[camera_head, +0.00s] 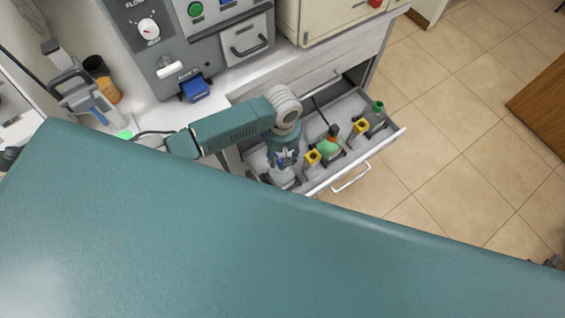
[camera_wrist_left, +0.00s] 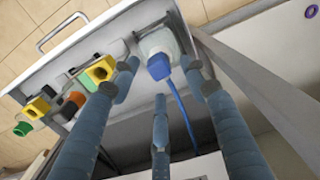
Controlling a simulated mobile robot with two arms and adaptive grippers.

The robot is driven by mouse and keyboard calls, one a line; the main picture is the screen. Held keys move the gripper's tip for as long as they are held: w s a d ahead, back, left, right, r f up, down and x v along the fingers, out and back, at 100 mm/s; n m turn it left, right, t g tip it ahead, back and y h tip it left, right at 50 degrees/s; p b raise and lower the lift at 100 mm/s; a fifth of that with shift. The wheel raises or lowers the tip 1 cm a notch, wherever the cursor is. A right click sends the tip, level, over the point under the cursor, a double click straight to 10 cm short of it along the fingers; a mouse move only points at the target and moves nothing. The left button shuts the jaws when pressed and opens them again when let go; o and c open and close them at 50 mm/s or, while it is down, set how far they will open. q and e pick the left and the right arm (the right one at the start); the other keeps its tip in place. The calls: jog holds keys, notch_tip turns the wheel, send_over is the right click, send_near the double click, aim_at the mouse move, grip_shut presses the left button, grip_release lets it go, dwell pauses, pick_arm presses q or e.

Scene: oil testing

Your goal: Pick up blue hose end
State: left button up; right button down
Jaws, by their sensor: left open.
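The blue hose end (camera_wrist_left: 158,67) is a blue cap-like piece at the mouth of a clear flask (camera_wrist_left: 160,43), and a thin blue hose (camera_wrist_left: 182,115) runs from it. The flask stands in the open drawer (camera_head: 388,139) and also shows in the head view (camera_head: 284,180), partly covered by my left gripper (camera_head: 286,162). In the left wrist view the spread fingers of my left gripper (camera_wrist_left: 160,82) are open around the sight line to the blue hose end, with no clear contact. The hose end is mostly hidden in the head view. My right gripper is not in view.
A grey machine (camera_head: 200,40) stands on the counter behind.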

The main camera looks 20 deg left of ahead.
pick_arm(q)
notch_tip(320, 180, down, 6)
jog(key=shift+w+d+r, duration=0.15)
jog(key=shift+r, duration=0.05)
jog(key=shift+c, duration=0.3)
jog(key=c, duration=1)
